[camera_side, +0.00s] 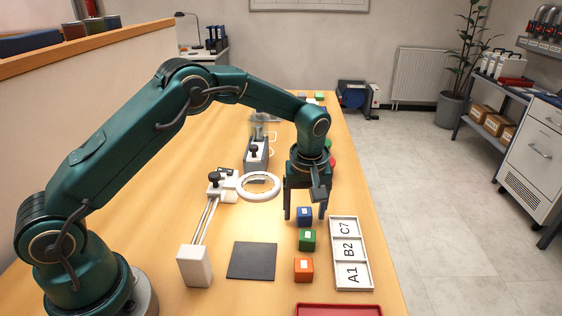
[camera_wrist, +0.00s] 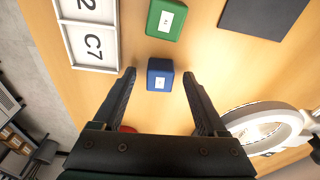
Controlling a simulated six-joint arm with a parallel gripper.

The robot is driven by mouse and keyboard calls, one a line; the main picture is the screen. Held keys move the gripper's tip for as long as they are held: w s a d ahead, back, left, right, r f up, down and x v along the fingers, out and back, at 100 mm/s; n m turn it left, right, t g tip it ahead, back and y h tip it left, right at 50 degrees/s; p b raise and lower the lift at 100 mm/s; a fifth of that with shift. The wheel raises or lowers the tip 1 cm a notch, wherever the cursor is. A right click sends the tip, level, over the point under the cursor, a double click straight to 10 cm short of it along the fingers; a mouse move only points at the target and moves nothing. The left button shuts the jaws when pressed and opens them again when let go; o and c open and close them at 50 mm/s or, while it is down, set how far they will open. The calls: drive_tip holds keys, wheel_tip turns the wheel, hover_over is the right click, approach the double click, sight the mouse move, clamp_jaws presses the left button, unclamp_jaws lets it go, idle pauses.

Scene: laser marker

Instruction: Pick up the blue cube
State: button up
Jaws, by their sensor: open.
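The blue cube (camera_side: 305,216) stands on the wooden table, with a small white label on its top. In the wrist view the blue cube (camera_wrist: 160,74) lies just ahead of the fingertips, between their lines. My gripper (camera_side: 305,217) is open and points down over the blue cube. In the wrist view the open fingers of my gripper (camera_wrist: 159,72) show one to each side of the cube, with nothing held. I cannot tell exactly how high the fingertips are above the table.
A green cube (camera_side: 307,240) and an orange cube (camera_side: 304,269) stand in line nearer the camera. A white labelled tray (camera_side: 366,274) lies to the right. A dark mat (camera_side: 252,261), a ring lamp (camera_side: 259,197) and a red tray (camera_side: 338,309) are also near.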

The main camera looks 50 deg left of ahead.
clamp_jaws()
drive_tip(key=shift+r, duration=0.1)
